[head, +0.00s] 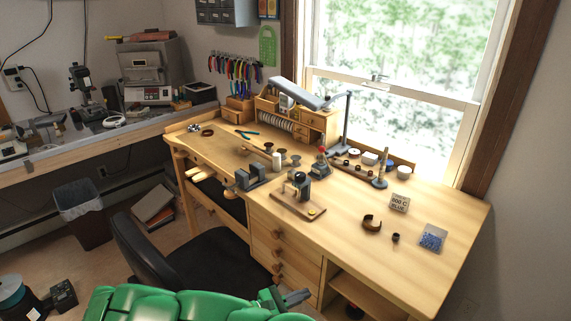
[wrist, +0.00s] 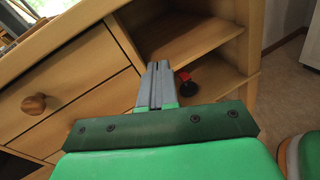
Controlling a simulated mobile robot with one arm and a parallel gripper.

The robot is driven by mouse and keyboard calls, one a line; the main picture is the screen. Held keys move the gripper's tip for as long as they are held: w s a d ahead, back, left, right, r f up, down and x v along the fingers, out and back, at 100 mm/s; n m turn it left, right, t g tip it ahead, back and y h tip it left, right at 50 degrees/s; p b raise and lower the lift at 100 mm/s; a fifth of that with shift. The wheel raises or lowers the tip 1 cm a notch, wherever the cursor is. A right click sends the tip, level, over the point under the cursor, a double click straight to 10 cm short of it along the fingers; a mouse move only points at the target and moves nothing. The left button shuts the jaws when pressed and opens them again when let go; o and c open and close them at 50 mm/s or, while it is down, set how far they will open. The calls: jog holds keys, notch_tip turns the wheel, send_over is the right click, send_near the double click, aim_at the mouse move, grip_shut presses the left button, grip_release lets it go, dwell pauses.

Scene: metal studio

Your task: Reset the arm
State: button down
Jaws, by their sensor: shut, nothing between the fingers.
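My green arm shows at the bottom of the head view, with my gripper (head: 296,298) at its end, low in front of the wooden workbench (head: 345,243) and beside the black chair. In the wrist view my gripper (wrist: 157,68) has its two grey fingers together, with nothing between them. Behind the fingers are the bench's drawer fronts and an open shelf (wrist: 185,40). The gripper looks apart from the bench, though the exact gap is hard to tell.
A black chair (head: 205,241) stands close left of my arm. Drawer knobs (head: 277,236) stick out from the bench front. A dark round object with a red part (wrist: 190,86) is on the lower shelf. Tools crowd the benchtop; some floor shows at left, beside a bin (head: 82,215).

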jog(key=s+d+r+m+g+y, duration=0.4)
jog(key=s+d+r+m+g, duration=0.55)
jog(key=r+m, duration=0.2)
jog(key=s+a+r+m+y, duration=0.7)
jog(key=s+r+m+y, duration=0.15)
jog(key=r+y, duration=0.2)
jog(key=s+d+r, duration=0.2)
jog(key=s+d, duration=0.6)
jog(key=shift+s+d+m+y, duration=0.35)
jog(key=shift+s+m, duration=0.05)
dwell(0.9)
